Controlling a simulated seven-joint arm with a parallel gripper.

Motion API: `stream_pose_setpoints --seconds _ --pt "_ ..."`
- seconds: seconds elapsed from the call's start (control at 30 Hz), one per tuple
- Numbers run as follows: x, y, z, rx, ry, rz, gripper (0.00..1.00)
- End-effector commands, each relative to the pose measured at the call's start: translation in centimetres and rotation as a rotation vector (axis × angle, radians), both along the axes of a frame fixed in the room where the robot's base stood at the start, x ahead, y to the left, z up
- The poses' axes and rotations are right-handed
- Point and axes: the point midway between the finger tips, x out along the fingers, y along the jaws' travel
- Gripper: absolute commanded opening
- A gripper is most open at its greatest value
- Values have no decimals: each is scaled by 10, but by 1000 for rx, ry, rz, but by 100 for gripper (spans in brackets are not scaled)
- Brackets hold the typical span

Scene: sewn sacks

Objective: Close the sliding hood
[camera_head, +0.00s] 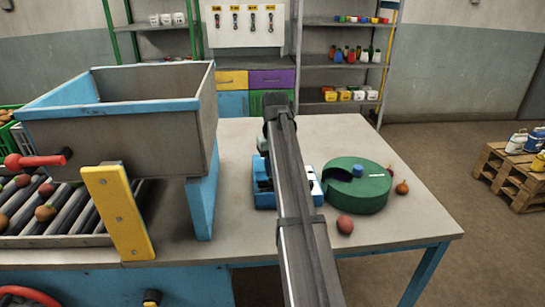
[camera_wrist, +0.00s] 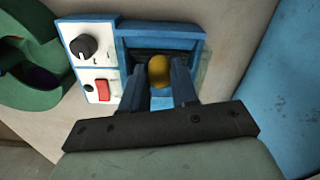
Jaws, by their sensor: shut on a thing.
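A blue-framed machine (camera_wrist: 165,28) with a white control panel (camera_wrist: 98,62) lies under my gripper in the wrist view. The panel has a black dial and a red switch. My gripper (camera_wrist: 161,72) has its two fingers on either side of a round yellow knob (camera_wrist: 159,66) and is shut on it, over the machine's dark slatted opening. I take the knob to be the hood's handle. A faint clear edge shows at the frame's right; the hood's position is unclear. In the head view my arm hides most of the blue machine (camera_head: 264,197).
A round green container (camera_head: 362,195) stands right of the machine, with a red onion (camera_head: 345,225) and a brown onion (camera_head: 402,188) beside it. A big grey hopper (camera_head: 150,125) with blue edges stands left. The table (camera_head: 420,225) is clear at its right front.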

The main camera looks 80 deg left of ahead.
Motion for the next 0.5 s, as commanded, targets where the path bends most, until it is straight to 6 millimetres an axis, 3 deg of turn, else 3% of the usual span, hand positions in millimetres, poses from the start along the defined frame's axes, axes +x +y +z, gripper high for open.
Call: stream_pose_setpoints --seconds 0.03,0.33,0.37,0.5 --pt "-1 -8 0 1 1 1 0" --pt "-1 -10 0 -5 1 0 0" --pt "-1 -10 0 -5 1 0 31" --pt "0 -9 0 -4 1 0 44"
